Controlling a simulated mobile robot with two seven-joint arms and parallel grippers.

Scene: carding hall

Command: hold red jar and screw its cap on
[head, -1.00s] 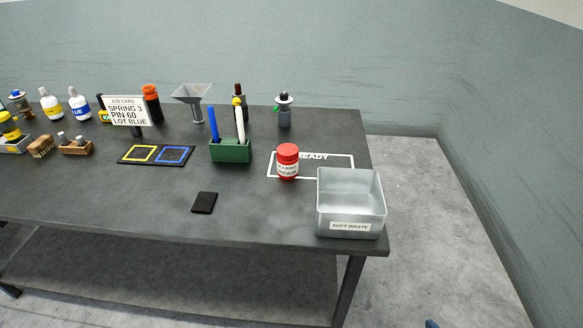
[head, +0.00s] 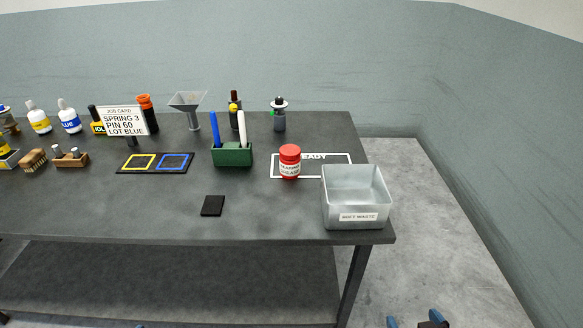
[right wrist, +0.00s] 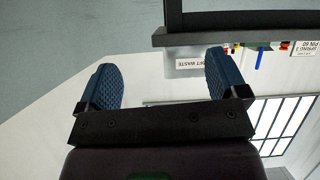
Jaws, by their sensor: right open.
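The red jar (head: 290,170) stands upright on the table, within the white READY outline. It has a white label, and a red cap (head: 290,150) sits on its top; I cannot tell how tightly it is seated. My right gripper (head: 414,321) shows at the bottom edge of the head view, low in front of the table and well away from the jar. In the right wrist view its blue fingers (right wrist: 160,78) are wide apart with nothing between them. My left gripper is not clearly visible.
A clear SOFT WASTE bin (head: 357,200) stands at the table's front right corner, right of the jar. A green holder (head: 232,155) with pens is left of it. A black pad (head: 213,206) lies in front. The READY outline (head: 351,165) is otherwise bare.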

